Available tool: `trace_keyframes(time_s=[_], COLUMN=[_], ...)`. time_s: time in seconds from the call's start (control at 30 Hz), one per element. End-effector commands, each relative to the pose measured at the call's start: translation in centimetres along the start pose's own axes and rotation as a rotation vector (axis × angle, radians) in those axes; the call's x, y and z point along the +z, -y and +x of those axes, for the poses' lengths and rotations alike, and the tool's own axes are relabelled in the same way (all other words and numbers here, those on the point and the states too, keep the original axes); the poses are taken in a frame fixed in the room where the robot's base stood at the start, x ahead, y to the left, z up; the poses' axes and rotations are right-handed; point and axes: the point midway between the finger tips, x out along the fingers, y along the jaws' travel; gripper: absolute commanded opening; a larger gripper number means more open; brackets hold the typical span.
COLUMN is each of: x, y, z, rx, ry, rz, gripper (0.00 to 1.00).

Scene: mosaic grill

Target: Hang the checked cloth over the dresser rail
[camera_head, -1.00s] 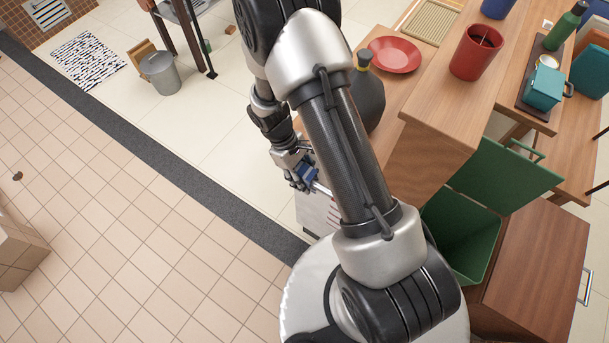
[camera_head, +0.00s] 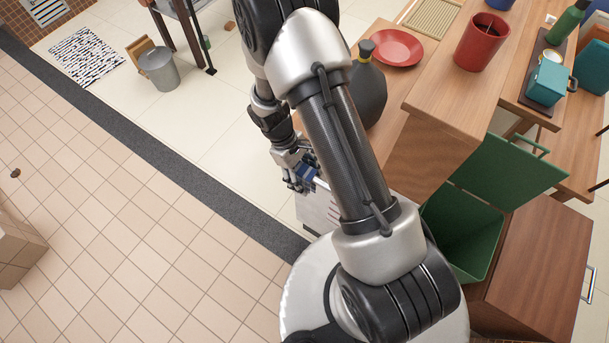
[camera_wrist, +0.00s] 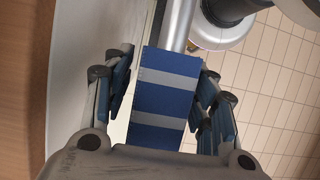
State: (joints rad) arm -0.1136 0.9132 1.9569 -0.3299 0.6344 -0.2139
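My gripper (camera_wrist: 168,70) has its blue-padded fingers close along both sides of a blue piece with pale grey bands (camera_wrist: 166,100), which seems to be the cloth. No clear gap shows, and it looks clamped. A silver bar (camera_wrist: 178,25) reaches from its far end; I cannot tell whether the two are joined. In the head view my gripper (camera_head: 300,178) is low, left of my forearm, with the blue piece (camera_head: 310,171) at its fingers. The checked pattern is not clear. I cannot identify the dresser rail.
A pale box-like surface (camera_head: 315,212) lies just below my gripper. An open green bin (camera_head: 470,240) and wooden cabinet (camera_head: 540,265) stand right of my arm. A dark bottle (camera_head: 369,95) and red plate (camera_head: 397,47) stand on wooden furniture behind. Tiled floor (camera_head: 130,225) to the left is mostly clear.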

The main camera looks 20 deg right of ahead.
Motion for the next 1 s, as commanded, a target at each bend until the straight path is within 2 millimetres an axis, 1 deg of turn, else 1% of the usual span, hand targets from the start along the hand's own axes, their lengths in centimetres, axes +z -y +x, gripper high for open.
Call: trace_keyframes(time_s=[0.3,0.43,0.57,0.8,0.9,1.0], x=[0.0,-0.1,-0.1,-0.1,-0.1,-0.1], y=[0.0,-0.1,-0.1,-0.1,0.0,0.0], z=[0.0,-0.8,-2.8,-8.0,-9.8,-11.0], rx=[0.0,0.002,0.003,0.003,0.002,0.001], ry=[0.0,-0.002,-0.006,-0.006,-0.004,-0.002], rz=[0.0,0.0,0.0,0.0,0.0,0.0], gripper=[0.58,0.58,0.58,0.58,0.58,0.58])
